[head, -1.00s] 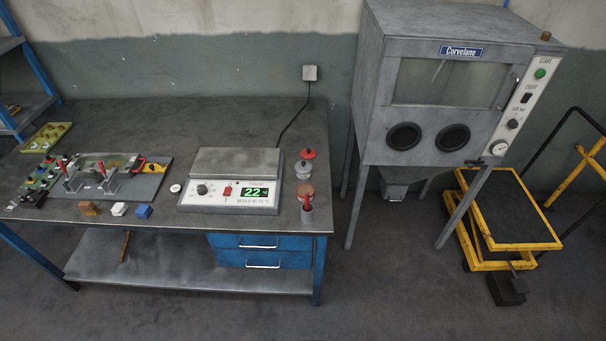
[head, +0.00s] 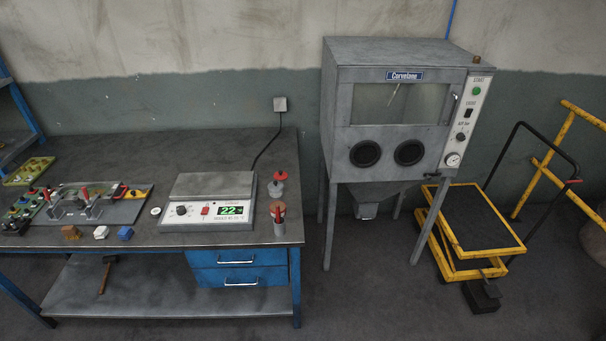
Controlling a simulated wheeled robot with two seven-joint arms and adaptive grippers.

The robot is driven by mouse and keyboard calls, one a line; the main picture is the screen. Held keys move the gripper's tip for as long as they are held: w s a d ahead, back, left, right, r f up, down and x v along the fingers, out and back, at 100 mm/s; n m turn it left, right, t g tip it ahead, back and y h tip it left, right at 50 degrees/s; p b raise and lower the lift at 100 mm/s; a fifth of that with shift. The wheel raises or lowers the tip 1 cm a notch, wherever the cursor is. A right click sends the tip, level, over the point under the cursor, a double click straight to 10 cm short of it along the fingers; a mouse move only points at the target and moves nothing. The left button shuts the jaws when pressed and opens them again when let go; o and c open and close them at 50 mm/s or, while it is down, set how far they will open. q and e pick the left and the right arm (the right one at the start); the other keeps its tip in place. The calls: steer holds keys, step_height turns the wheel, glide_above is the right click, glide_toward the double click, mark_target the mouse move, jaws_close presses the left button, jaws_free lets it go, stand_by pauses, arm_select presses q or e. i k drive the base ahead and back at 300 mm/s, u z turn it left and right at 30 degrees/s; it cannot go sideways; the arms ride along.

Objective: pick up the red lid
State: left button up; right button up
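A small red lid-like disc (head: 281,175) shows at the back right of the workbench. It appears to sit on top of a small grey jar or pot (head: 276,188); I cannot tell whether it rests on the jar or just behind it. In front of it stands a second small container (head: 278,226) with a brown top and a red part on its side. Neither of my grippers is in view.
The grey workbench (head: 120,150) carries a scale-like heating plate (head: 211,186) left of the lid, a fixture board (head: 110,208) and small coloured blocks. A Corvelane blasting cabinet (head: 390,110) and a yellow lift cart (head: 475,225) stand to the right. Floor in front is clear.

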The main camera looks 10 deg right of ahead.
mark_target(280, 175)
steer(key=z, duration=0.1)
steer(key=i, duration=1.1)
steer(key=u, duration=0.75)
